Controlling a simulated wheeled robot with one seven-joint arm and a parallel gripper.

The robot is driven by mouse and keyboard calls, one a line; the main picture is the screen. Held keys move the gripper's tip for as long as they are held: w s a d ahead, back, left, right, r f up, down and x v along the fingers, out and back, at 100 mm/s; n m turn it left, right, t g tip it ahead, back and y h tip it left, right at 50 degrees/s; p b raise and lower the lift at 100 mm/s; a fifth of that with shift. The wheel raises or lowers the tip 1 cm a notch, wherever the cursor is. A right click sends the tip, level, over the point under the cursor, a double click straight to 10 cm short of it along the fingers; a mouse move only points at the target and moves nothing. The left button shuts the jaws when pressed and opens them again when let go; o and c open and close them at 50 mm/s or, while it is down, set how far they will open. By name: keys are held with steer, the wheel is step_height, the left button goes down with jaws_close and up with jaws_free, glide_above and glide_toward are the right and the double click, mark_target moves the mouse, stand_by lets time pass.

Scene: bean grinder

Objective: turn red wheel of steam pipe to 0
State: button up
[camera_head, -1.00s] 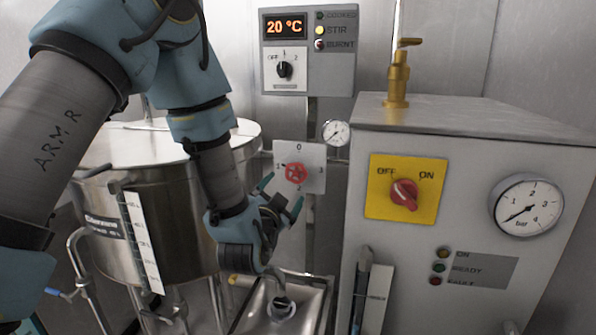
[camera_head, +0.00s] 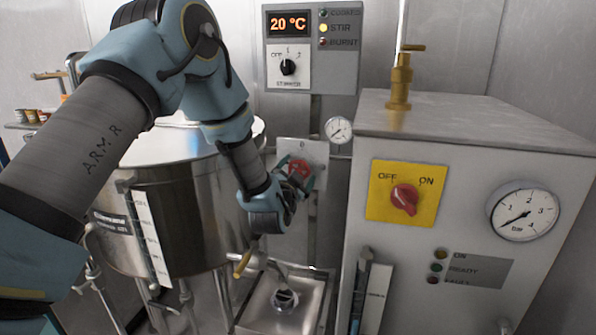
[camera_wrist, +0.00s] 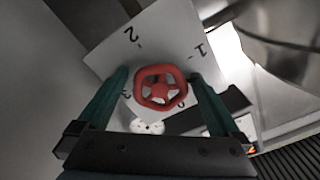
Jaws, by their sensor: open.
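The red wheel (camera_head: 300,173) sits on a white plate (camera_head: 318,152) on the steam pipe, partly hidden by my gripper in the head view. In the wrist view the red wheel (camera_wrist: 161,88) lies between the tips of my open gripper (camera_wrist: 162,84), with one green finger on each side. I cannot tell whether the fingers touch it. The plate (camera_wrist: 150,38) shows the numbers 1, 2 and 3 around the wheel.
A steel kettle (camera_head: 190,215) stands left of the pipe. A steel cabinet (camera_head: 400,260) with a yellow switch plate (camera_head: 381,190) and a pressure gauge (camera_head: 524,211) stands close on the right. A control box (camera_head: 340,70) reading 20 °C hangs above, and a small gauge (camera_head: 338,130) is beside the plate.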

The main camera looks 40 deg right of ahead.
steer(key=c, duration=1.3)
steer(key=shift+m+b, duration=0.4)
steer(key=shift+b, duration=0.2)
steer(key=shift+f+m+b, duration=0.15)
steer(key=shift+m+b, duration=0.55)
steer(key=shift+b, duration=0.05)
steer(key=m+b, duration=0.5)
steer(key=m, duration=0.1)
steer(key=m+b, duration=0.1)
steer(key=shift+r+m, duration=0.2)
steer(key=shift+m, duration=0.2)
steer(key=shift+r+m+b, duration=0.15)
steer(key=shift+m+b, duration=0.4)
steer(key=shift+m, duration=1.15)
